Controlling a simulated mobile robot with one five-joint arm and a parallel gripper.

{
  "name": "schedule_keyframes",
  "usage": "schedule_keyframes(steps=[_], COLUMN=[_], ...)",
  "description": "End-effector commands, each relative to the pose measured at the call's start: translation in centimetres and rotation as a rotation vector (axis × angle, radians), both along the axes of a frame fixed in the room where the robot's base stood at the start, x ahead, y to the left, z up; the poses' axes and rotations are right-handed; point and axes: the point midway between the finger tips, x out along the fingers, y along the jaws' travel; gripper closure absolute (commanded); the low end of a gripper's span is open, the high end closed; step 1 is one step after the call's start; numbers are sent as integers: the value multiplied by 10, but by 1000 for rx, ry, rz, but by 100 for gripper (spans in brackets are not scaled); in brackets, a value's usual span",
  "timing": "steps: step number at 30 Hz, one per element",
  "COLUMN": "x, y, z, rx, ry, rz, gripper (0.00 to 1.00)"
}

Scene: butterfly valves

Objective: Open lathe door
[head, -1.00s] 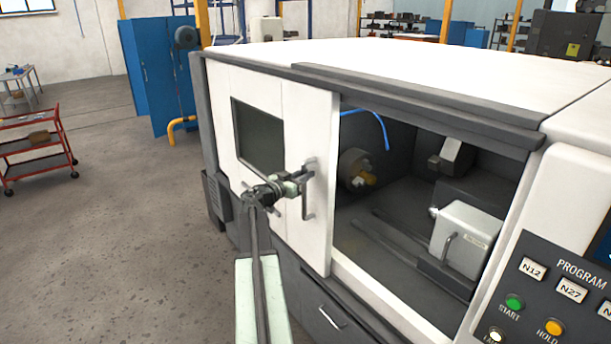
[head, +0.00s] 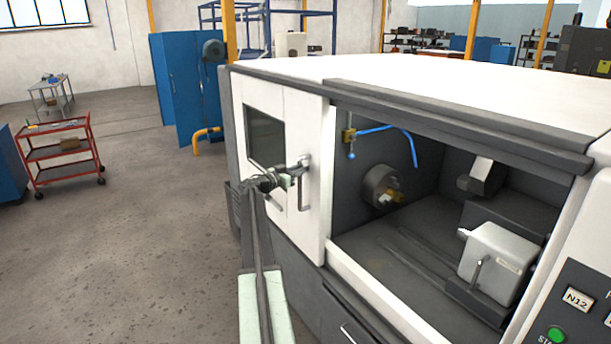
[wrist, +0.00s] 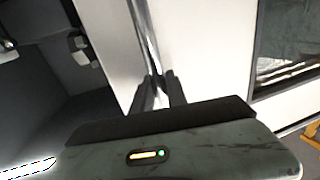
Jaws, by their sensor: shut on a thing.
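The lathe door (head: 313,220) is a white sliding panel with a dark window (head: 266,137). It stands at the left of the lathe's opening, which shows wide to its right. The door handle (head: 304,170) is a vertical grey bar near the door's right edge. My gripper (head: 297,176) is shut on the handle at about its middle. In the wrist view the two dark fingers (wrist: 159,92) close around the handle bar (wrist: 146,35), with the white door behind. The grip itself is partly hidden by my wrist in the head view.
Inside the opening are a chuck (head: 380,187), a grey tailstock (head: 497,262) and a blue hose (head: 392,131). A control panel (head: 575,315) is at the lower right. A red cart (head: 60,152) and a blue cabinet (head: 185,90) stand left. The floor between is clear.

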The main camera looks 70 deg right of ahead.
Motion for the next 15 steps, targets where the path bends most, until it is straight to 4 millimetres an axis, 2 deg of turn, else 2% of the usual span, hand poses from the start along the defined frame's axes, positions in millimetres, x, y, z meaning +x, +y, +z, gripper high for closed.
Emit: schedule_keyframes(steps=[1,3,15], x=[8,10,15], y=[-2,-5,-6], z=[-1,-1,-1], rx=[2,3,3], ry=[-3,-3,-3], rz=[5,5,7], gripper=[100,100,100])
